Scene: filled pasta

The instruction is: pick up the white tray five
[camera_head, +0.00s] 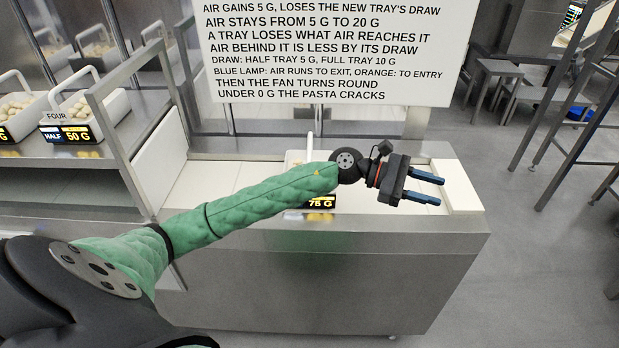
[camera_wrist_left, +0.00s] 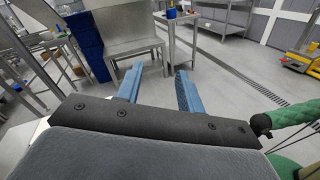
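A white tray (camera_head: 294,157) stands on the counter's white top, mostly hidden behind my green left arm. Its upright handle shows above the arm, and a black label reading "75 G" (camera_head: 320,202) shows below it. Its name is hidden, so I cannot tell whether it is tray five. My left gripper (camera_head: 428,187) is to the right of this tray, above the counter's right end, pointing right. Its two blue fingers are apart and empty, also in the left wrist view (camera_wrist_left: 159,86). My right gripper is not in view.
A tray marked "FOUR" (camera_head: 110,110), labelled "HALF 50 G", stands on the left steel shelf near other pasta trays. A metal frame (camera_head: 135,110) stands left of the counter (camera_head: 225,182). A large sign (camera_head: 335,50) hangs behind it. Open floor lies right.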

